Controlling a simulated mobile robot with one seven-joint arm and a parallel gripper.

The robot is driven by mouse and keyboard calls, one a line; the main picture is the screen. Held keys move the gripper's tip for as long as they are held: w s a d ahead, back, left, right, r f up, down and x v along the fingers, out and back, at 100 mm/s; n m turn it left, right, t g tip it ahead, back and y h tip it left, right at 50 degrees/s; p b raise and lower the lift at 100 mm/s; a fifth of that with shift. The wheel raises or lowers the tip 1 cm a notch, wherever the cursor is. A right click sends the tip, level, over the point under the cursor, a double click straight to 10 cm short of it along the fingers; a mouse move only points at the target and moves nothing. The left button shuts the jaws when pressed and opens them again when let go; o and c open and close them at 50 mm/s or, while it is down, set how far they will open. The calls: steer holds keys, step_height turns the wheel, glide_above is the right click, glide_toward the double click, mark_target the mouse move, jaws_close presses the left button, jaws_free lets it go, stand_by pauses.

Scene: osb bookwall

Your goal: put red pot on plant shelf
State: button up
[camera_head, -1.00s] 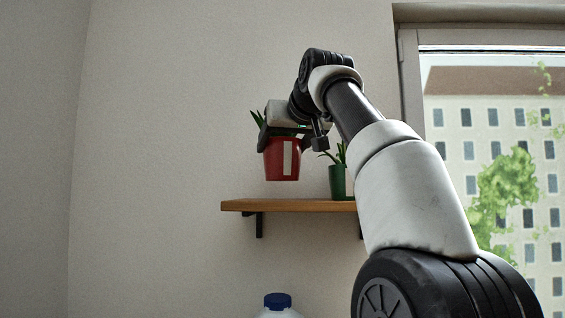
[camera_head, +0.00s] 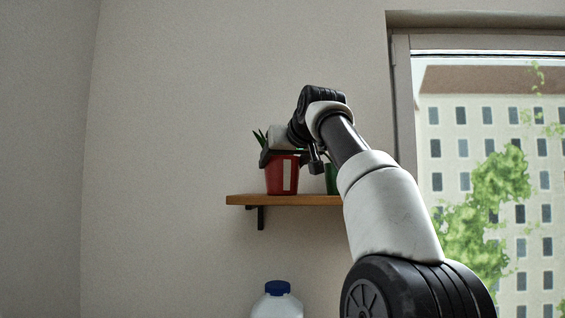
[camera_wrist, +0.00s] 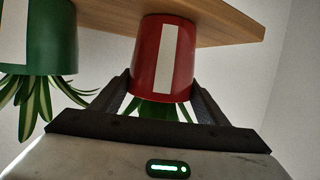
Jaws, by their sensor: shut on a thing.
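The red pot (camera_head: 281,176), with a white stripe and a green plant, is at the wooden plant shelf (camera_head: 262,200) in the head view. Its base is at the shelf's top surface and appears to touch it. My gripper (camera_head: 283,157) is shut on the red pot near its rim, and the pot is upright. In the wrist view, which is upside down, the red pot (camera_wrist: 164,60) sits between my gripper's fingers (camera_wrist: 160,95), with its base against the shelf (camera_wrist: 215,15).
A green pot (camera_head: 331,178) with a plant stands on the shelf to the right, partly hidden by my arm. It also shows in the wrist view (camera_wrist: 55,45). A white bottle with a blue cap (camera_head: 277,288) is below the shelf. A window is at the right.

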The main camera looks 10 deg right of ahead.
steer(key=o, duration=1.5)
steer(key=shift+s, duration=0.1)
steer(key=shift+r, duration=0.1)
steer(key=shift+s, duration=0.25)
steer(key=b+v, duration=0.2)
steer(key=v, duration=0.9)
steer(key=shift+s+r+b, duration=0.1)
steer(key=shift+s+b, duration=0.15)
steer(key=shift+b, duration=0.1)
